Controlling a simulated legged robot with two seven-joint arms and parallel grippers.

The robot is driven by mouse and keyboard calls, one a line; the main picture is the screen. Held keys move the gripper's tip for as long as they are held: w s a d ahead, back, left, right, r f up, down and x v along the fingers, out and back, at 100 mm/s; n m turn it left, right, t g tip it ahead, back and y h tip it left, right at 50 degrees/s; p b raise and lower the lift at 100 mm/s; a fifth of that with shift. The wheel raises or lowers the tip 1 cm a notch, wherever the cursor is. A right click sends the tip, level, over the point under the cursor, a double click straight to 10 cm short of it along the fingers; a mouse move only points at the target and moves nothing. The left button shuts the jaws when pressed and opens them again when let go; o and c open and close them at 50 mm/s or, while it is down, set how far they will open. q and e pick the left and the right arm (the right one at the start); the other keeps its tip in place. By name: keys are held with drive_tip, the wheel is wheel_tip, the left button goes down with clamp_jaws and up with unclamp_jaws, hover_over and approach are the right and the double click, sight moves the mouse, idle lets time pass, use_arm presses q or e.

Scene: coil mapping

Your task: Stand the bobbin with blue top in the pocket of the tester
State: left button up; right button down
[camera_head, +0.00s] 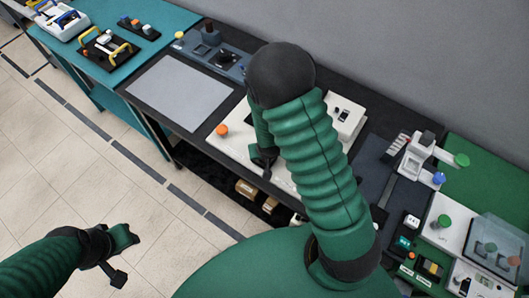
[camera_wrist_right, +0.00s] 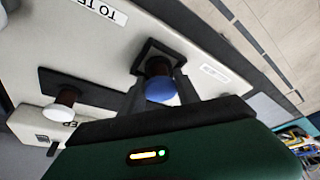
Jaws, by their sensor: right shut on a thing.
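In the right wrist view, the bobbin with blue top (camera_wrist_right: 161,92) is between the fingers of my right gripper (camera_wrist_right: 160,98), which is shut on it. Its dark brown body reaches into a black square holder (camera_wrist_right: 148,48) on a white panel. I cannot tell whether it is fully seated or whether this holder is the tester's pocket. In the head view, my right gripper (camera_head: 264,160) is largely hidden behind my forearm, and this bobbin is hidden. My left gripper (camera_head: 118,262) hangs over the floor, away from the tables; its jaw opening is unclear.
A white-topped bobbin (camera_wrist_right: 62,105) stands on a black plate on the white surface. In the head view, an orange-topped piece (camera_head: 222,130) is on the white panel. A grey mat (camera_head: 180,92) lies clear to its left. At right are another blue-topped piece (camera_head: 439,178) and several devices.

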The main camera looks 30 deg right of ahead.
use_arm(q)
drive_tip(key=shift+f+b, duration=0.35)
drive_tip(key=shift+b, duration=0.05)
use_arm(e)
drive_tip(key=shift+f, duration=0.5)
